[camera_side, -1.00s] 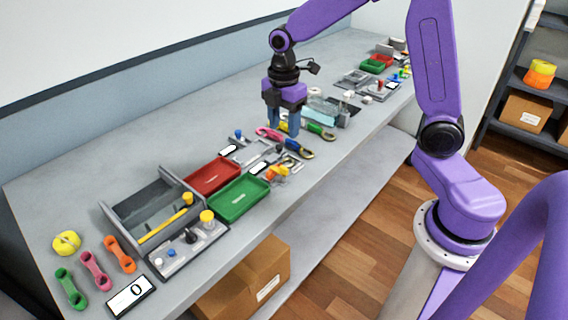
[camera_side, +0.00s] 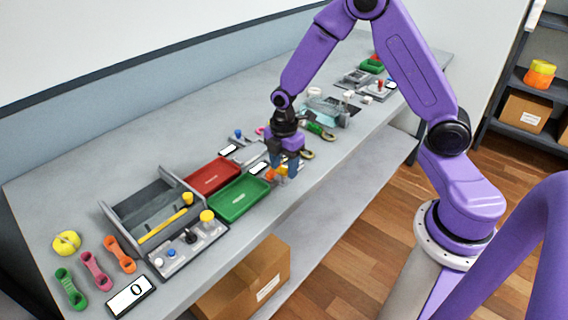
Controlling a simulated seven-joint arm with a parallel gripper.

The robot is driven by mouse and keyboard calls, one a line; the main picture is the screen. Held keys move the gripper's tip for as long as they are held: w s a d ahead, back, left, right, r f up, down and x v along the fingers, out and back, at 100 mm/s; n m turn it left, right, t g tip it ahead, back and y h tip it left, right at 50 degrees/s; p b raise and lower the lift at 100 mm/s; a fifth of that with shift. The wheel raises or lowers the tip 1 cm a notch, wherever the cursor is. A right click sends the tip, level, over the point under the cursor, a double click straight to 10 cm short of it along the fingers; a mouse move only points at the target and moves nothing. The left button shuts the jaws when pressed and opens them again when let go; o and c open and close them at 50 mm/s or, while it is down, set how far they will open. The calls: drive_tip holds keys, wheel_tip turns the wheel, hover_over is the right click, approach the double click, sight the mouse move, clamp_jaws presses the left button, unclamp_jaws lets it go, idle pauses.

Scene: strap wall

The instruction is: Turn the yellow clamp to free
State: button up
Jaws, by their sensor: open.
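A small yellow-orange piece (camera_side: 271,174), which looks like the clamp, sits near the front edge of the bench, right of the green tray. My gripper (camera_side: 284,169) points down at it with blue fingers apart. The fingers and gripper body hide much of the piece, so I cannot tell which way it is turned. I also cannot tell whether the fingers are around it or just above it.
A green tray (camera_side: 228,206) and a red tray (camera_side: 212,187) lie to the left. A small white-faced display (camera_side: 259,168) is close by. A grey panel with knobs (camera_side: 188,252) stands further left, and strap tools (camera_side: 320,131) lie behind the gripper.

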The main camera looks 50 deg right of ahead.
clamp_jaws()
drive_tip(key=shift+m, duration=0.3)
drive_tip(key=m, duration=0.3)
drive_tip(key=shift+m, duration=0.3)
drive_tip(key=m, duration=0.4)
drive_tip(key=shift+m, duration=0.3)
drive_tip(key=m, duration=0.4)
drive_tip(key=shift+m, duration=2.5)
